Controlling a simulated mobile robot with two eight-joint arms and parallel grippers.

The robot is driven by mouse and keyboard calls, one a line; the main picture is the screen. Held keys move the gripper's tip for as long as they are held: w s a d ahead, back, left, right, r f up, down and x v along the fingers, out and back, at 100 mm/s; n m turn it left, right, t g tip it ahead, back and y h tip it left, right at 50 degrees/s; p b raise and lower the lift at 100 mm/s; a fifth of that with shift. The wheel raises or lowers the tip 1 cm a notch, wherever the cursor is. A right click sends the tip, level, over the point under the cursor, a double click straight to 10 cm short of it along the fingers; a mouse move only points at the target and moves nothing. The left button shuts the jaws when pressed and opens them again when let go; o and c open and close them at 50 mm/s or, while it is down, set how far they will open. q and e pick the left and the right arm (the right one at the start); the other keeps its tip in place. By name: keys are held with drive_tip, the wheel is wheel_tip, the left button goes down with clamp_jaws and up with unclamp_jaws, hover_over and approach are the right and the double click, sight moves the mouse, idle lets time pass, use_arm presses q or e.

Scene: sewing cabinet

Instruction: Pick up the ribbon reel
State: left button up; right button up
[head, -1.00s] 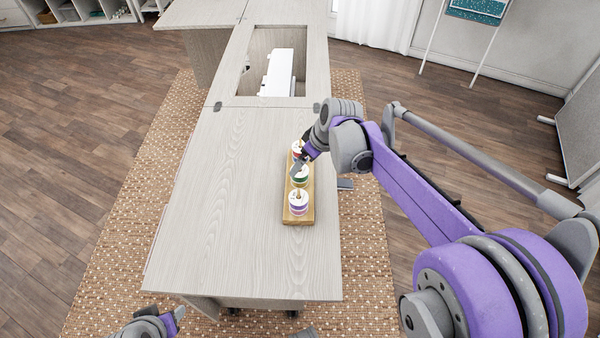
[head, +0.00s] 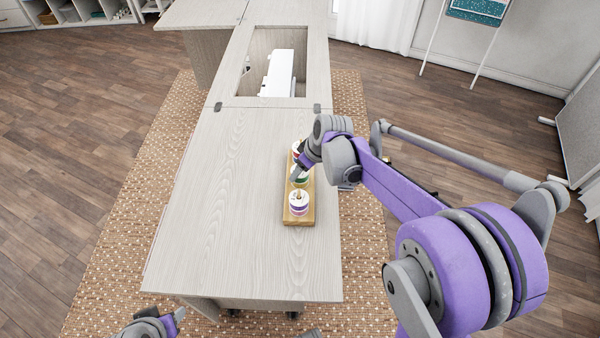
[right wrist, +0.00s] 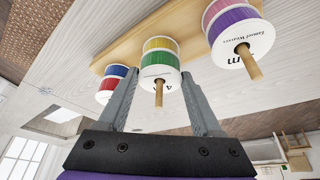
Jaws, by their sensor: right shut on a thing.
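A wooden stand (head: 298,221) near the right side of the cabinet top bears a row of ribbon reels on pegs. The middle green-and-yellow reel (right wrist: 160,62) sits around its peg between the fingers of my right gripper (right wrist: 164,88), which is shut on it. In the head view my right gripper (head: 298,174) largely hides this reel. A purple-and-pink reel (head: 298,203) stands at the near end, and it shows in the right wrist view too (right wrist: 232,25). A red-and-blue reel (right wrist: 113,82) stands at the far end. My left gripper (head: 168,322) is partly visible at the bottom edge, away from the stand.
The cabinet top (head: 225,200) left of the stand is bare. A white sewing machine (head: 280,72) sits in the recess at the back. A woven rug (head: 120,240) lies under the cabinet.

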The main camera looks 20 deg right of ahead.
drive_tip(key=c, duration=0.5)
drive_tip(key=shift+o, duration=0.2)
drive_tip(key=shift+r, duration=0.15)
wheel_tip(320, 180, up, 10)
drive_tip(key=p, duration=0.1)
